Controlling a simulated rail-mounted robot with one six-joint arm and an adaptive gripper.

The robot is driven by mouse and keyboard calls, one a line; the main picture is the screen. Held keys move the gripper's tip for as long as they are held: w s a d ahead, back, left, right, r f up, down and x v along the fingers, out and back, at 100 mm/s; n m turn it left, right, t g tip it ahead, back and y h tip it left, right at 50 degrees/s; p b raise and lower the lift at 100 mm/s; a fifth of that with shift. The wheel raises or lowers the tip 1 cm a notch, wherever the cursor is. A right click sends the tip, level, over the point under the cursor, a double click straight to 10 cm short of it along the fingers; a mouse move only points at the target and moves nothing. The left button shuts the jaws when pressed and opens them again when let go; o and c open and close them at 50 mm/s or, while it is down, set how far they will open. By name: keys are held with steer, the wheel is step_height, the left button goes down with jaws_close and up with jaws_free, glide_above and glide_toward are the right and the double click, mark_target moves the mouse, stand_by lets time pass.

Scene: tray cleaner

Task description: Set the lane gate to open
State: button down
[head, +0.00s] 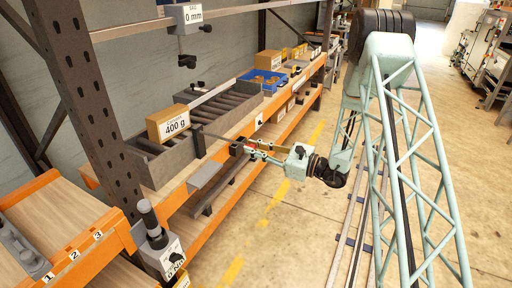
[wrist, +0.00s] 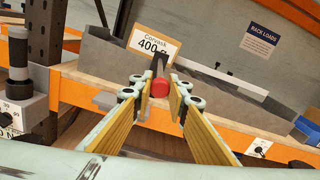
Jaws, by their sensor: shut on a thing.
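The lane gate shows as a dark post and thin arm (head: 198,142) at the near end of the grey roller lane (head: 222,97). A red knob (wrist: 160,88) sits on the end of its dark lever, which points toward me. My gripper (head: 246,150) is shut on the red knob; in the wrist view the fingertips (wrist: 160,92) stand on both sides of it. The cardboard box marked 400 g (head: 168,124) sits at the lane's near end, just behind the gate. It also shows in the wrist view (wrist: 154,43), partly hidden by the lever.
A grey plate (head: 206,176) juts out below the gate. A device with an upright dark handle (head: 150,225) stands at the front left beside the rack upright (head: 85,95). A blue bin (head: 262,82) is farther along the shelf.

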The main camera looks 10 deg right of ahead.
steer(key=shift+s+d+f, duration=0.1)
steer(key=shift+s+f, duration=0.05)
steer(key=c, duration=2.5)
jaws_free()
steer(key=shift+d, duration=0.2)
steer(key=shift+a, duration=0.1)
steer(key=shift+s, duration=0.1)
steer(key=v, duration=1.2)
